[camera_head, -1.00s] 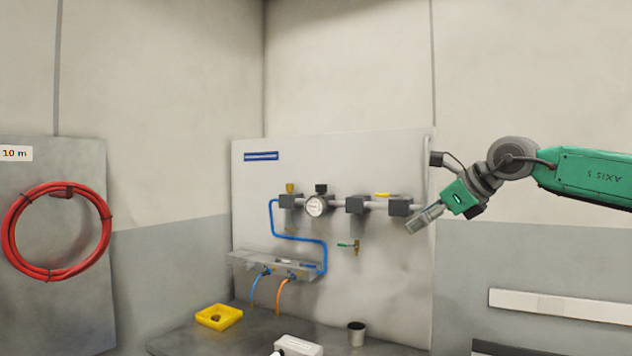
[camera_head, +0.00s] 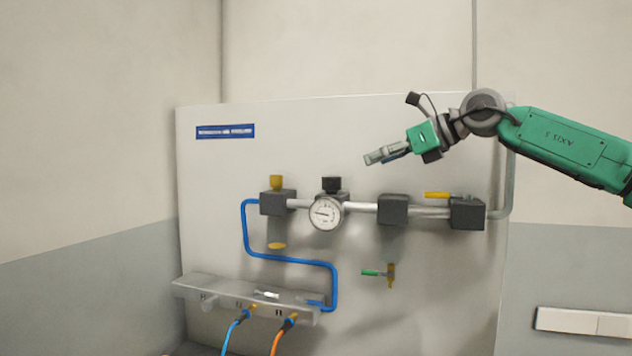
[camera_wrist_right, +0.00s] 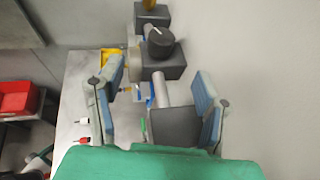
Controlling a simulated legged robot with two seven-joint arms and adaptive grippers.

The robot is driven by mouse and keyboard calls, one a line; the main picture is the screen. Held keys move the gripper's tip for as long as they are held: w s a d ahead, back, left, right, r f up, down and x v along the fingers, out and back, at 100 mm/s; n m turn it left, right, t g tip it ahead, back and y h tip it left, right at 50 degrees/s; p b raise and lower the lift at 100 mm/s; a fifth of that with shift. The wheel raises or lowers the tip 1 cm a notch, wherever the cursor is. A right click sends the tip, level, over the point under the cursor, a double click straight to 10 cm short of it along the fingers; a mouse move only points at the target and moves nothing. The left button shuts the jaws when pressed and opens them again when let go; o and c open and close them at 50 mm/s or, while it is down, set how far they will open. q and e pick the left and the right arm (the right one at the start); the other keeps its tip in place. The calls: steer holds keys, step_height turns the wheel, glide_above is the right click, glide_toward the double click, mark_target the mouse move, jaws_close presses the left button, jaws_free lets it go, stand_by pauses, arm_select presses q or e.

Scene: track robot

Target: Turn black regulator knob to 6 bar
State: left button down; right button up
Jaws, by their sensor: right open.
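The black regulator knob (camera_head: 331,184) sits on top of a block in the pipe line on the wall panel, above a round white gauge (camera_head: 326,213). The gauge's needle points to the left side of the dial; its numbers are too small to read. My right gripper (camera_head: 375,156) is open and empty, above and to the right of the knob, apart from it. In the right wrist view the knob (camera_wrist_right: 160,43) shows from above, beyond the spread, blue-padded fingers (camera_wrist_right: 155,95). My left gripper is not in view.
A dark block (camera_head: 393,209) and a yellow lever (camera_head: 437,195) lie along the pipe to the right of the gauge. A yellow knob (camera_head: 276,182) stands left of it. A green-handled valve (camera_head: 378,273) and a blue hose (camera_head: 290,260) are lower.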

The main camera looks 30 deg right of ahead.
mark_target(332, 180)
steer(key=p+x, duration=0.1)
steer(key=x, duration=0.3)
steer(key=p+x, duration=0.1)
steer(key=x, duration=0.3)
steer(key=p+x, duration=0.1)
steer(key=x, duration=0.3)
steer(key=shift+w+d+f, duration=0.2)
steer(key=shift+w+d, duration=0.1)
steer(key=shift+w, duration=0.05)
steer(key=shift+w+a+f, duration=0.1)
steer(key=shift+w+a, duration=0.2)
steer(key=shift+a, duration=0.2)
steer(key=shift+d, duration=0.1)
steer(key=shift+c, duration=0.3)
steer(key=shift+d, duration=0.2)
steer(key=c, duration=1.1)
